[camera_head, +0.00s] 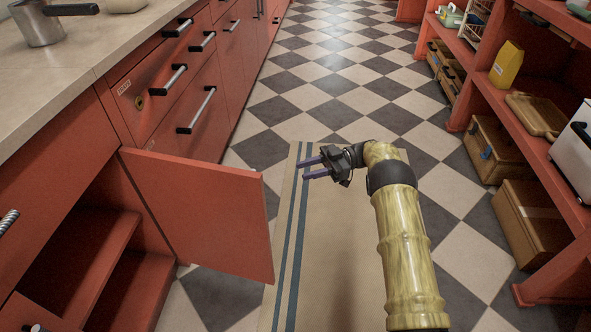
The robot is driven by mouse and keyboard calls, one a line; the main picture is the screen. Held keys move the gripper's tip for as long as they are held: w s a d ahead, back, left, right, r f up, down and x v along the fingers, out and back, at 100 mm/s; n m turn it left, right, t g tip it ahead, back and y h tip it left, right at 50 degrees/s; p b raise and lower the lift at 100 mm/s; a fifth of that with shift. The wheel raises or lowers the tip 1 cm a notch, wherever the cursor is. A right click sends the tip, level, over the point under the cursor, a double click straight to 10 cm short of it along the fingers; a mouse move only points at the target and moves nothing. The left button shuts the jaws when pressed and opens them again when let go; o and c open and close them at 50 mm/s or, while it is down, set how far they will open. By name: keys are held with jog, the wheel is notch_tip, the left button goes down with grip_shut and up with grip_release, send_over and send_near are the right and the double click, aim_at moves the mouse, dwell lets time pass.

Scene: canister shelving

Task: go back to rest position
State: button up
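My gripper (314,168) is near the middle of the view, above the striped rug, pointing left. Its two purple fingers stand apart with nothing between them. My yellow arm reaches up to it from the lower right. An open red cabinet door (205,208) is left of my gripper, with a visible gap between them in the picture. The cabinet's inner shelves (95,250) look empty where I can see them.
A counter (60,75) with a metal pot (38,24) runs along the left above red drawers. Red shelving (540,130) on the right holds boxes, a yellow carton (507,64) and a white appliance (577,140). The checkered floor (340,85) ahead is clear.

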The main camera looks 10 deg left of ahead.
jog(key=shift+v, duration=0.9)
